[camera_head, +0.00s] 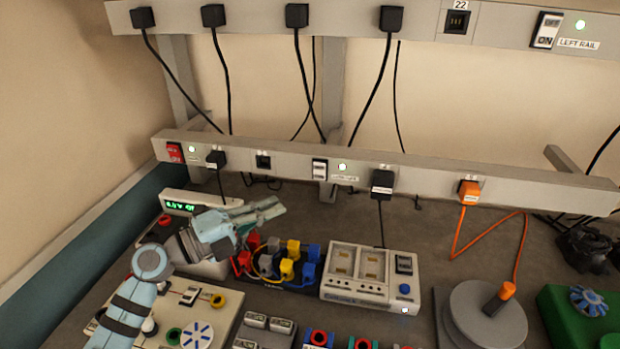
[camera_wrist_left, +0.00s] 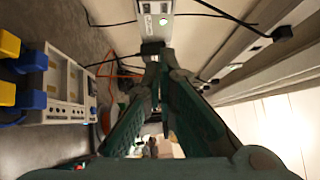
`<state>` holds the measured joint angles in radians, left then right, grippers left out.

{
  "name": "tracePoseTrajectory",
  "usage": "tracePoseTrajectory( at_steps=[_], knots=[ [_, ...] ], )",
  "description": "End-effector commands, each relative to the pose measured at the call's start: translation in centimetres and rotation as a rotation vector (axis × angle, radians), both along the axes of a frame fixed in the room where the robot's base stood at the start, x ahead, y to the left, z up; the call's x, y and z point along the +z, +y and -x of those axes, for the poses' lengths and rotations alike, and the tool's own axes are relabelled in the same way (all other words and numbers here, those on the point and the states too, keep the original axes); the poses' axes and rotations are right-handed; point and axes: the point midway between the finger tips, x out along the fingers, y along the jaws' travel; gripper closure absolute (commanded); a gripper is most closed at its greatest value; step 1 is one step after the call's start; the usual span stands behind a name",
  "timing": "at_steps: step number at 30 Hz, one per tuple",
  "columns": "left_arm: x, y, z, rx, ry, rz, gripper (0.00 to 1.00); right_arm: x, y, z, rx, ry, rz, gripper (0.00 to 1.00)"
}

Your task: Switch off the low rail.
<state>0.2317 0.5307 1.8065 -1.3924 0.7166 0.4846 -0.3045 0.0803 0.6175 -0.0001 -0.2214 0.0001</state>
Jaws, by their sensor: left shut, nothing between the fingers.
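The low rail (camera_head: 270,163) is a grey strip running across the head view below a higher rail. It carries a red rocker switch (camera_head: 173,152) at its left end with a lit lamp (camera_head: 191,149) beside it. A white rocker switch (camera_head: 320,170) sits further right, next to another lit lamp (camera_head: 342,167) and a label too small to read. My left gripper (camera_head: 280,207) is shut and empty. It appears below and in front of the rail, above the bench; contact with the rail does not show. The wrist view shows its fingers (camera_wrist_left: 162,72) close together. My right gripper is out of view.
The upper rail (camera_head: 430,20) has a switch (camera_head: 547,30) labelled LEFT RAIL. Black plugs (camera_head: 382,184) and an orange plug (camera_head: 469,192) sit in the low rail, with cables hanging. Below are a charger-like unit (camera_head: 340,290), coloured blocks (camera_head: 287,270) and a grey disc (camera_head: 480,315).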

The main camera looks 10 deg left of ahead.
Motion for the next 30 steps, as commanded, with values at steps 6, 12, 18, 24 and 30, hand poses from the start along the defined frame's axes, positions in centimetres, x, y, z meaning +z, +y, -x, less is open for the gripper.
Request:
tracePoseTrajectory(
  at_steps=[6,12,18,24,30],
  knots=[
    [0.8,-3.2,-3.2,-0.001,-0.001,0.006,1.00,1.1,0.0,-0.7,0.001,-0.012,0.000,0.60],
    [1.0,-6.1,-6.2,-0.002,0.000,0.003,1.00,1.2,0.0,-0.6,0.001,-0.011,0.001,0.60],
    [1.1,-5.9,-9.1,-0.001,0.001,0.001,1.00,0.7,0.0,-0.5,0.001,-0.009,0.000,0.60],
    [1.3,-5.9,-9.8,-0.001,0.001,0.000,1.00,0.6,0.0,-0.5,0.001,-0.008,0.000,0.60],
    [1.3,-5.8,-9.8,-0.001,0.001,0.000,1.00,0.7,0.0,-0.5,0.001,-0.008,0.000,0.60]
  ],
)
